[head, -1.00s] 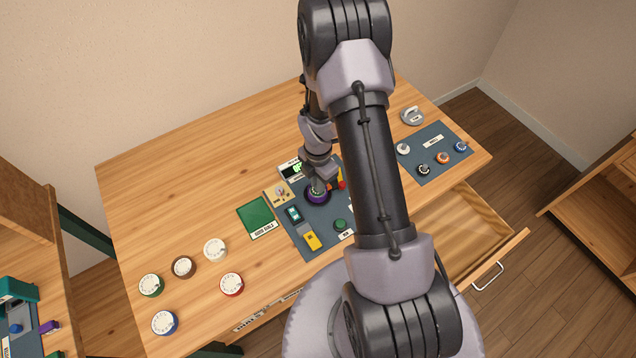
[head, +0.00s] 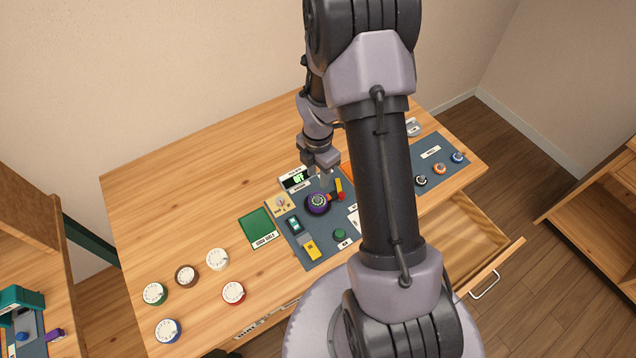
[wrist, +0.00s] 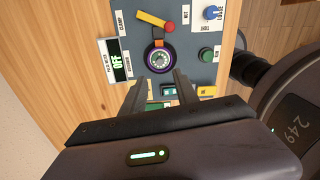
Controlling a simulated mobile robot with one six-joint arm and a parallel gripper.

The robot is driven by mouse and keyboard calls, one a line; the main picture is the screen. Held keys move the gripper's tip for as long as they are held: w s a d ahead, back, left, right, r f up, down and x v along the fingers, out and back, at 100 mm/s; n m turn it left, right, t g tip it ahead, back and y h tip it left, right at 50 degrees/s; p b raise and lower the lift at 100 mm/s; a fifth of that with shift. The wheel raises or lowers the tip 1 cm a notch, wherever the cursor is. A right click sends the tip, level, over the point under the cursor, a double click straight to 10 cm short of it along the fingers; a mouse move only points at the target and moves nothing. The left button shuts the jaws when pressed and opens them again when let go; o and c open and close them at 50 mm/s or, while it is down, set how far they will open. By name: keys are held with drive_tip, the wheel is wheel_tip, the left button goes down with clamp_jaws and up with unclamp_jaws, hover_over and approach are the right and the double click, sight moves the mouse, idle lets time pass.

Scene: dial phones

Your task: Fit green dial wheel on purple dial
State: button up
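The purple dial (head: 318,204) sits on the blue-grey work mat; its purple ring has a dark centre with a pale greenish core, and no dial wheel lies on it. It also shows in the wrist view (wrist: 160,60), just beyond my fingertips. The green dial wheel (head: 154,293), a white numbered disc with a green rim, lies on the table at the front left. My gripper (head: 326,180) hangs above and behind the purple dial. In the wrist view my gripper (wrist: 160,82) has its two fingers apart with nothing between them.
White (head: 217,258), brown (head: 187,276), red (head: 233,292) and blue (head: 168,330) wheels lie near the green one. A display (head: 297,179) reads OFF. A yellow lever with a red knob (wrist: 170,28) stands by the dial. A drawer (head: 475,250) is open at right.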

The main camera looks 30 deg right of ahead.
drive_tip(key=a+r+m+t, duration=0.1)
drive_tip(key=a+r+m, duration=0.15)
drive_tip(key=r, duration=0.45)
drive_tip(key=a+r+m+t, duration=0.1)
drive_tip(key=a+r+m, duration=0.1)
drive_tip(key=r+m, duration=0.35)
drive_tip(key=s+a+r+m+t+y, duration=0.1)
drive_tip(key=s+a+r+m+t, duration=0.1)
drive_tip(key=s+a+r+m, duration=0.4)
drive_tip(key=s+a+r+m+t+y, duration=0.1)
drive_tip(key=s+a+r+m, duration=0.5)
drive_tip(key=s+r+m, duration=0.4)
wheel_tip(320, 180, up, 2)
drive_tip(key=shift+s+r+m+t, duration=0.1)
drive_tip(key=shift+s+m+t, duration=0.25)
drive_tip(key=shift+s, duration=0.3)
